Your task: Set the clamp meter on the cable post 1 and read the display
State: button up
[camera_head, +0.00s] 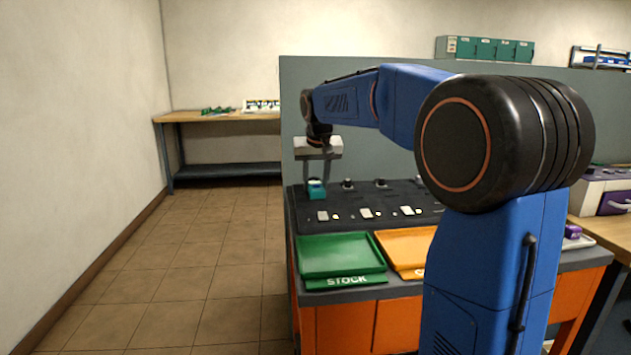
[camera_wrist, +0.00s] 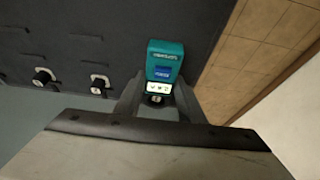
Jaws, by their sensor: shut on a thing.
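The clamp meter is a teal block (camera_head: 316,187) with a dark top, at the left end of the black bench panel (camera_head: 300,215). My gripper (camera_head: 316,184) points down and is shut on it. In the wrist view the teal meter (camera_wrist: 164,58) sits between the fingers, with a blue label and a small lit display (camera_wrist: 159,89) whose reading is too small to make out. A dark round part with a pale centre (camera_wrist: 155,99) shows just below the display; I cannot tell if it is a cable post. Two other posts (camera_head: 348,184) (camera_head: 381,183) stand to the right. No post number is legible.
A green tray marked STOCK (camera_head: 340,255) and an orange tray (camera_head: 405,247) lie in front of the panel. A grey partition (camera_head: 295,90) rises behind. The tiled floor (camera_head: 200,250) at left is clear. A wooden bench (camera_head: 215,116) stands at the back left.

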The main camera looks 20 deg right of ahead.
jog(key=shift+f, duration=0.15)
jog(key=o, duration=0.9)
jog(key=shift+o, duration=0.2)
jog(key=v, duration=1.1)
jog(key=shift+s, duration=0.15)
dwell(0.5)
